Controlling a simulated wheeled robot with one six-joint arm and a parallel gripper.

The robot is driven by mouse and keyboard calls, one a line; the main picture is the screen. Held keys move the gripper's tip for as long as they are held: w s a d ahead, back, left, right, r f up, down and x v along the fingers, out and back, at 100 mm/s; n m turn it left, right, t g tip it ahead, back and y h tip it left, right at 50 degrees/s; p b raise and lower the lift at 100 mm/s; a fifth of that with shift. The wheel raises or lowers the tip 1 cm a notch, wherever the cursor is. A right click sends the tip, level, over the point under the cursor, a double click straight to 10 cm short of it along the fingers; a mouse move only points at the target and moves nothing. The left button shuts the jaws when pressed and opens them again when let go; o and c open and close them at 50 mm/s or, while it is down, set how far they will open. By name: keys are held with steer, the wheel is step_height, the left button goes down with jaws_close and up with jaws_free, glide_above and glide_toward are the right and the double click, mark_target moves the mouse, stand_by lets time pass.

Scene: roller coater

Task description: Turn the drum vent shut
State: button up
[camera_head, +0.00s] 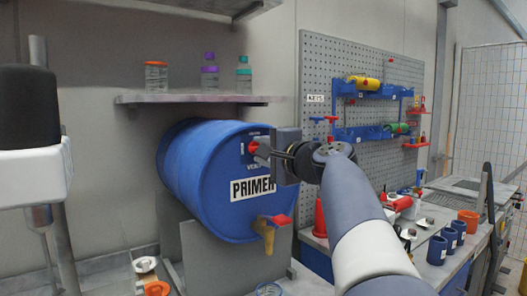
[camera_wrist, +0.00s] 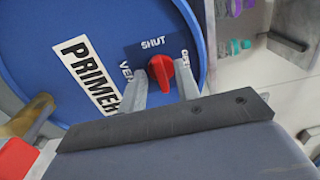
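The blue drum (camera_head: 205,165) lies on its side with its labelled end facing my arm. The red vent knob (camera_head: 253,147) is high on that end; it also shows in the wrist view (camera_wrist: 160,70). The printed word SHUT (camera_wrist: 153,43) is just above the knob there, and a partly covered word (camera_wrist: 185,58) is to its right. My gripper (camera_head: 268,152) is at the knob. In the wrist view, its two fingers (camera_wrist: 163,80) stand apart, one on each side of the knob. No firm contact shows.
A brass tap with a red handle (camera_head: 264,232) sticks out low on the drum end. A shelf (camera_head: 190,98) with several bottles is above the drum. A workbench (camera_head: 455,262) with blue cups and a pegboard (camera_head: 345,70) are to the right.

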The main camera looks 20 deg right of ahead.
steer(key=s+d+b, duration=0.1)
steer(key=s+d, duration=0.1)
steer(key=s, duration=0.8)
steer(key=shift+s+b, duration=0.3)
steer(key=shift+b, duration=0.05)
steer(key=shift+w, duration=0.15)
steer(key=w+a+p, duration=0.1)
steer(key=w+a, duration=0.1)
steer(key=w, duration=0.8)
steer(key=shift+w+p, duration=0.2)
steer(key=shift+p, duration=0.2)
steer(key=shift+s, duration=0.1)
